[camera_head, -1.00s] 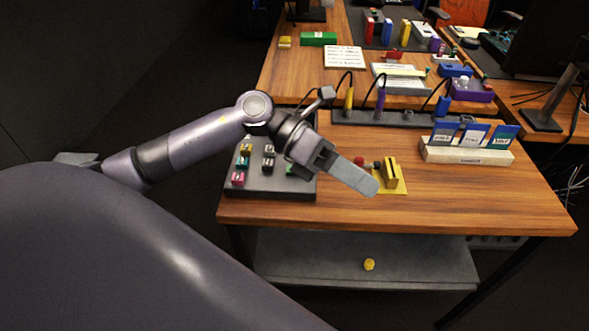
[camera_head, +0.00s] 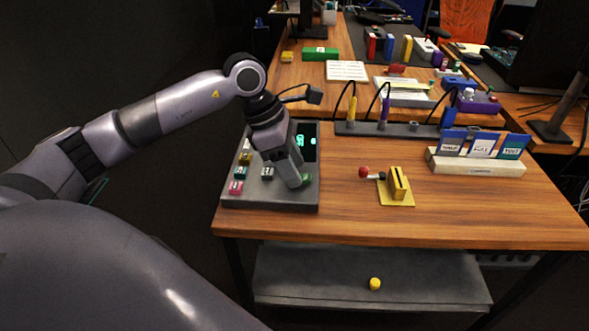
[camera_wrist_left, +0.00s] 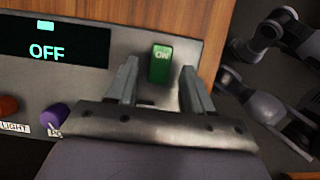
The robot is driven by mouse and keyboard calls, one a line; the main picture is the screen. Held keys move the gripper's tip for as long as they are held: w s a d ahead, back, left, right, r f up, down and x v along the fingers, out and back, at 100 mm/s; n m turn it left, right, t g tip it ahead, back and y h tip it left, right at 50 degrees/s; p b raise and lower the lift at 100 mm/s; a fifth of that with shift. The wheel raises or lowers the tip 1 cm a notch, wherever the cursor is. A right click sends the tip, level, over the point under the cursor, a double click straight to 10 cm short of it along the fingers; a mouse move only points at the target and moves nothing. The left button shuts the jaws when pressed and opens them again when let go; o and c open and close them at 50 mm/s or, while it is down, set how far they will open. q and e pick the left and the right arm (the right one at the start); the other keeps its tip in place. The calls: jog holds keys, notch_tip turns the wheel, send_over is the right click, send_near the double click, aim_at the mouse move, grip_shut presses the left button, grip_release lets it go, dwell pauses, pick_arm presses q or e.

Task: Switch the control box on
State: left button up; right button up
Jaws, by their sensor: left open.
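The control box (camera_head: 240,200) is a grey panel with coloured buttons and a dark display (camera_head: 307,140) at the desk's left front. In the left wrist view the display (camera_wrist_left: 48,48) reads OFF. A green rocker switch (camera_wrist_left: 161,64) marked ON sits beside the display, its lettering upside down in that view. My left gripper (camera_head: 298,183) points down over the box's right front part, at the green switch. In the left wrist view its two fingers (camera_wrist_left: 160,85) are apart and empty, with the switch just ahead between their tips. Whether they touch the panel cannot be told. My right gripper is not in view.
A yellow block (camera_head: 398,184) with a red-knobbed lever stands right of the box. A white card holder (camera_head: 476,161) and a dark strip with cables (camera_head: 400,130) lie behind. A purple knob (camera_wrist_left: 54,114) is near the gripper's left. The desk's front right is clear.

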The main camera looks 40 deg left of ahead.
pick_arm(q)
jog(key=shift+w+d+f, duration=0.1)
jog(key=shift+d+f, duration=0.15)
jog(key=shift+f, duration=0.35)
jog(key=shift+c, duration=0.3)
grip_shut()
jog(key=shift+d+r+p, duration=0.1)
jog(key=shift+r+p, duration=0.2)
jog(key=shift+p, duration=0.3)
jog(key=shift+w+d+r+g+y+p, duration=0.1)
jog(key=shift+w+d+g+y+p, duration=0.1)
jog(key=shift+g+y+p, duration=0.55)
jog(key=shift+f+y+p, duration=0.25)
jog(key=shift+y+p, duration=0.25)
jog(key=shift+y, duration=0.25)
